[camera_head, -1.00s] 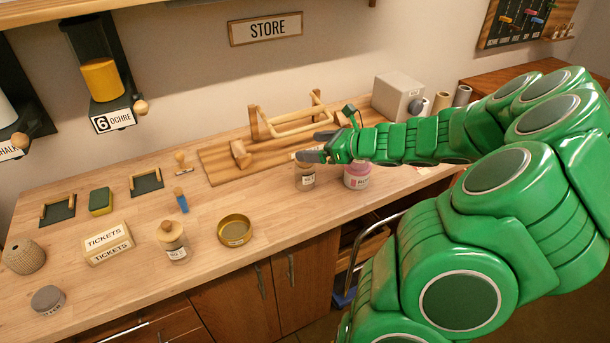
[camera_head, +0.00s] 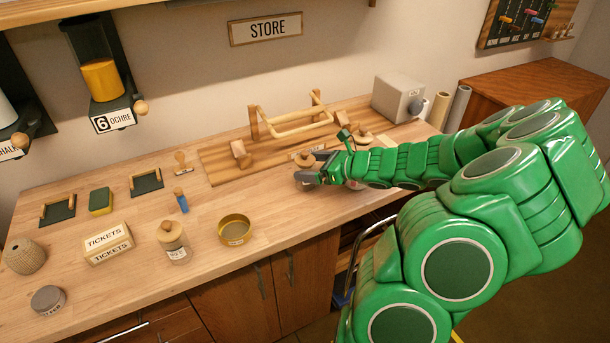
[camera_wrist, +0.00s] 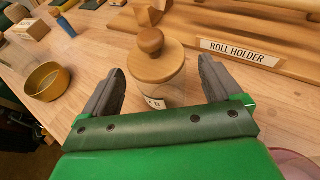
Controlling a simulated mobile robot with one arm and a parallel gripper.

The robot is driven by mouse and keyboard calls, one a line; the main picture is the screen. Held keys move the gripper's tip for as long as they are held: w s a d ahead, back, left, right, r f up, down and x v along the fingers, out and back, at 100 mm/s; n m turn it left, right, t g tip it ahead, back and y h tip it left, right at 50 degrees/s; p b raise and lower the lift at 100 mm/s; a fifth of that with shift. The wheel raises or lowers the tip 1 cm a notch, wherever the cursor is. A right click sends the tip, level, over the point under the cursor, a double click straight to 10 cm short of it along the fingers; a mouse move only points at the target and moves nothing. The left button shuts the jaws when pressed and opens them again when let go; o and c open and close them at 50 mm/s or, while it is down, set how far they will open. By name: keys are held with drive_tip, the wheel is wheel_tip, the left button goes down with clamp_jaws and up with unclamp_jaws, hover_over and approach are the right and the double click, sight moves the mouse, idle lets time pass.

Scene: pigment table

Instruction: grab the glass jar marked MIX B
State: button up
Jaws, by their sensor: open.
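A glass jar with a round wooden lid and knob (camera_wrist: 155,62) stands upright on the table between my fingers in the wrist view. Its label is mostly covered by my gripper; a final "B" seems to show. In the head view its lid (camera_head: 306,159) shows at my fingertips, the body mostly hidden. My gripper (camera_wrist: 161,80) is open, one finger on each side of the jar, with a visible gap at both sides. In the head view my gripper (camera_head: 311,168) is low, near the table top.
A second lidded jar (camera_head: 362,137) is mostly hidden behind my arm. Another wooden-lidded jar (camera_head: 173,241) and a brass dish (camera_head: 235,230) stand to the left. The roll holder (camera_head: 292,126) lies behind. The table between dish and gripper is clear.

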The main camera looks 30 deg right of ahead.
drive_tip(key=shift+x, duration=2.1)
drive_tip(key=c, duration=1.2)
drive_tip(key=shift+r, duration=0.1)
